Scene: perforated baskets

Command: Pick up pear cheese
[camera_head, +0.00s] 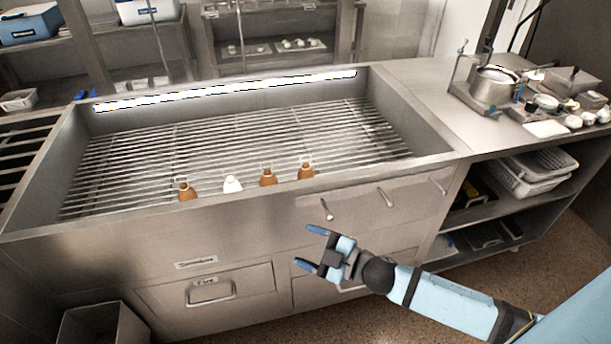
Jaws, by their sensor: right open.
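Several small pear-shaped cheeses stand in a row at the near edge of the grated steel basin (375,185). From left to right they are a brown one (187,191), a white one (232,185), a second brown one (268,178) and a third brown one (306,171). The basin's front wall hides their lower parts. My right gripper (304,246) is open and empty in front of the basin's front panel, below the rightmost brown cheese in the picture and apart from it. My left gripper is out of view.
The basin's raised rim (130,217) lies between the gripper and the cheeses. Drawer handles (210,291) stick out of the front panel. A counter at the right holds a pot (492,89) and small items. White perforated baskets (535,170) sit on a shelf below.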

